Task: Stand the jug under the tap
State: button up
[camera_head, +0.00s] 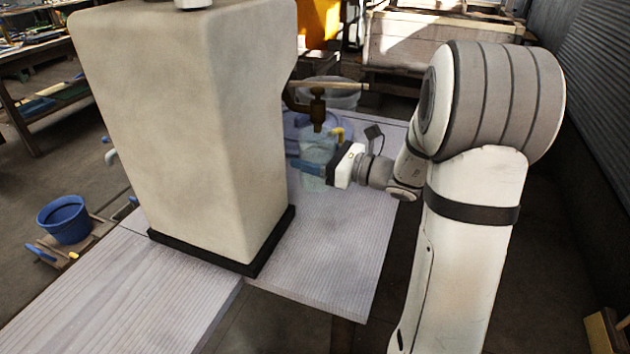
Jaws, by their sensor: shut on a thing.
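The tap (318,112) is brass-brown, with a long light handle, and sticks out from the right side of a tall beige tank (190,120). A clear, faintly bluish jug (317,183) appears below the tap, low over the pale boards. My gripper (314,168) comes in from the right and is shut on the jug. The jug's outline is faint against the things behind it. I cannot tell whether its base touches the boards or whether its mouth is exactly below the spout.
The tank stands on a black base on pale ribbed boards (320,270). A blue tub (297,127) and a clear container (340,92) are behind the tap. A blue bucket (65,220) stands at left. The front right boards are clear.

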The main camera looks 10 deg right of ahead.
aim_at(313, 180)
jog(key=f+b, duration=0.1)
jog(key=f, duration=0.5)
jog(key=shift+d+f+b, duration=0.2)
jog(key=shift+b, duration=0.15)
jog(key=shift+w+a+f, duration=0.1)
jog(key=shift+a+f, duration=0.05)
jog(key=shift+f, duration=0.1)
jog(key=shift+r, duration=0.1)
jog(key=o, duration=1.1)
